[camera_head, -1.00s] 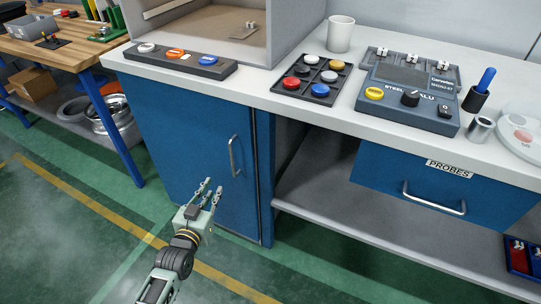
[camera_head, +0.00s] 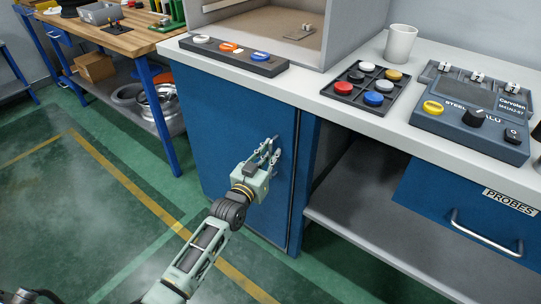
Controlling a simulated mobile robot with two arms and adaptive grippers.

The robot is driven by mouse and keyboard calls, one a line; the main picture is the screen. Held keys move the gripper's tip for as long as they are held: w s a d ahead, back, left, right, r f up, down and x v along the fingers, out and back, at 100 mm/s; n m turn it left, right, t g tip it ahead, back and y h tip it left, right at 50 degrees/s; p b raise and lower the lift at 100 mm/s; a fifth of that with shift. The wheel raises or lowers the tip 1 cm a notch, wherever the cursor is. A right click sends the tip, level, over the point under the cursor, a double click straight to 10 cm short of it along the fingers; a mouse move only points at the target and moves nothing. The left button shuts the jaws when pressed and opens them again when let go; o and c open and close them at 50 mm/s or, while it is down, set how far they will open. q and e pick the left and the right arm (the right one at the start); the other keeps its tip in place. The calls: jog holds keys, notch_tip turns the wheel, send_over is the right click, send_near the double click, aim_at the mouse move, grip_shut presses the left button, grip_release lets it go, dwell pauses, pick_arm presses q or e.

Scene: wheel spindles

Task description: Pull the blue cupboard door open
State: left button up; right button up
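The blue cupboard door (camera_head: 222,130) is shut under the left part of the worktop. Its metal handle, near the door's right edge, is mostly hidden behind my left gripper. My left gripper (camera_head: 272,149) is at the handle, with its fingers pointing up and toward the door. The fingers look a little apart; I cannot tell whether they touch the handle. My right gripper is not in view.
The white worktop (camera_head: 330,105) above holds a button strip (camera_head: 232,56), a tray of coloured pucks (camera_head: 351,99), a cup (camera_head: 400,44) and a grey device (camera_head: 465,125). A PROBES drawer (camera_head: 430,196) and an open shelf are at right. Green floor is free at left.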

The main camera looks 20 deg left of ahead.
pick_arm(q)
jog(key=shift+c, duration=0.4)
grip_shut()
jog(key=shift+s, duration=0.1)
